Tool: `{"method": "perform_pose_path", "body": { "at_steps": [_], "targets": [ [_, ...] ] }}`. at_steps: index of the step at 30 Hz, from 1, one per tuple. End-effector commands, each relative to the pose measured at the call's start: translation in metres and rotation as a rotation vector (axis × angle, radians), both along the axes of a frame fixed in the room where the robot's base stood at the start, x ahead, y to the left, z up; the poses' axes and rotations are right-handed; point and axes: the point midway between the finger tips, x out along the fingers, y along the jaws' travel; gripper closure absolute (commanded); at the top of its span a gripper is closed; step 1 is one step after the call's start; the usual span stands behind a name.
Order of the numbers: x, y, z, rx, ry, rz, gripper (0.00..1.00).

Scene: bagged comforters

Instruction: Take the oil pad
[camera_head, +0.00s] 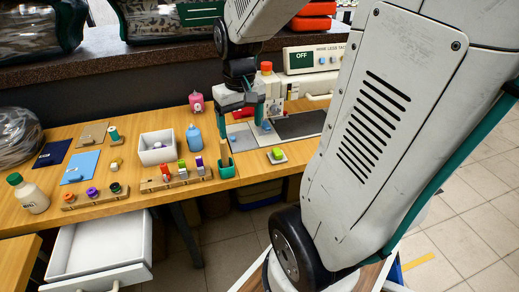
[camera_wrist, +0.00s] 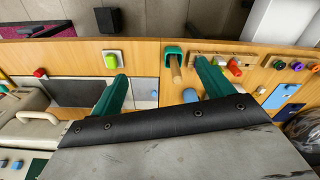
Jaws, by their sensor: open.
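A small lime-green pad on a pale square base (camera_head: 277,156) lies near the table's front edge, right of the green cup. It best fits the oil pad, though I cannot be sure. In the wrist view it shows at upper left (camera_wrist: 112,60), beyond the left finger's tip. My gripper (camera_head: 241,119) is open and empty above the table, behind and left of the pad.
A green cup (camera_head: 227,171) with a wooden handle stands at the front edge. A sewing machine (camera_head: 297,86) is behind. An open white drawer (camera_head: 98,247) juts out below.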

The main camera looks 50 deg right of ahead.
Motion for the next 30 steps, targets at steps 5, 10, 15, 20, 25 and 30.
{"method": "perform_pose_path", "body": {
  "at_steps": [5, 10, 15, 20, 25, 30],
  "targets": [
    [0.015, -0.083, -0.062, 0.017, 0.033, -0.134, 0.2],
    [0.011, -0.138, -0.111, 0.027, 0.044, -0.216, 0.2],
    [0.005, -0.162, -0.135, 0.03, 0.047, -0.252, 0.2],
    [0.004, -0.166, -0.153, 0.032, 0.049, -0.256, 0.2],
    [0.005, -0.167, -0.171, 0.032, 0.049, -0.256, 0.2],
    [0.007, -0.172, -0.196, 0.032, 0.05, -0.255, 0.2]
  ]
}}
